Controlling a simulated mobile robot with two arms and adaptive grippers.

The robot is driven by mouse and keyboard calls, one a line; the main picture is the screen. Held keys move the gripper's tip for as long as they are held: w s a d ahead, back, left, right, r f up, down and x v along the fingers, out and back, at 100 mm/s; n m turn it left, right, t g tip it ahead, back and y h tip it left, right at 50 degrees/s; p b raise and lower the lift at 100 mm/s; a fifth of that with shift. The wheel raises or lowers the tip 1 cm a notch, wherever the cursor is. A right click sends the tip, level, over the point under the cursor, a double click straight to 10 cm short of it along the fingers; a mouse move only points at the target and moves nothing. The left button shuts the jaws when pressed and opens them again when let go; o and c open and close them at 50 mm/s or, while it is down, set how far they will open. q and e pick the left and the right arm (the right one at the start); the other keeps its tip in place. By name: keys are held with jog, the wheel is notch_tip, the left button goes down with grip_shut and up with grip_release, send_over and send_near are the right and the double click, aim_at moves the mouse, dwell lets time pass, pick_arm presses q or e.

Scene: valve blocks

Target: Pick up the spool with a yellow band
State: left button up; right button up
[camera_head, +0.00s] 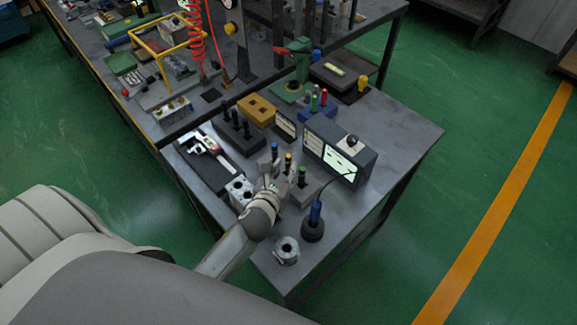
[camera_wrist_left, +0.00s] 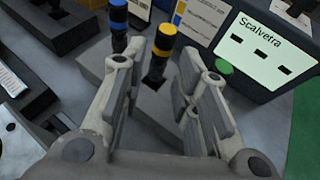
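The spool with a yellow band (camera_wrist_left: 163,48) stands in a grey block (camera_wrist_left: 150,110) in the left wrist view. It has a dark body and shows between my left gripper's fingers. In the head view its yellow top (camera_head: 288,157) shows just beyond the gripper. My left gripper (camera_wrist_left: 165,72) is open, with a gap between the spool and the fingers in the picture; it also shows in the head view (camera_head: 282,180). A blue-banded spool (camera_wrist_left: 118,24) stands to the left and a green-topped one (camera_wrist_left: 224,67) to the right, partly hidden by a finger. My right gripper is not in view.
A grey box with a screen (camera_head: 340,150) stands close behind to the right. A blue-handled item in a dark round base (camera_head: 313,226) and a metal cylinder (camera_head: 287,250) stand near the front. A caliper tray (camera_head: 207,160) lies left. The table's right corner is clear.

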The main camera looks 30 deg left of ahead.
aim_at(288, 165)
pick_arm(q)
jog(key=x, duration=0.3)
jog(key=shift+w, duration=0.35)
jog(key=shift+w+a+f, duration=0.15)
jog(key=shift+w+f, duration=0.1)
jog(key=shift+w, duration=0.3)
jog(key=c, duration=0.5)
grip_shut()
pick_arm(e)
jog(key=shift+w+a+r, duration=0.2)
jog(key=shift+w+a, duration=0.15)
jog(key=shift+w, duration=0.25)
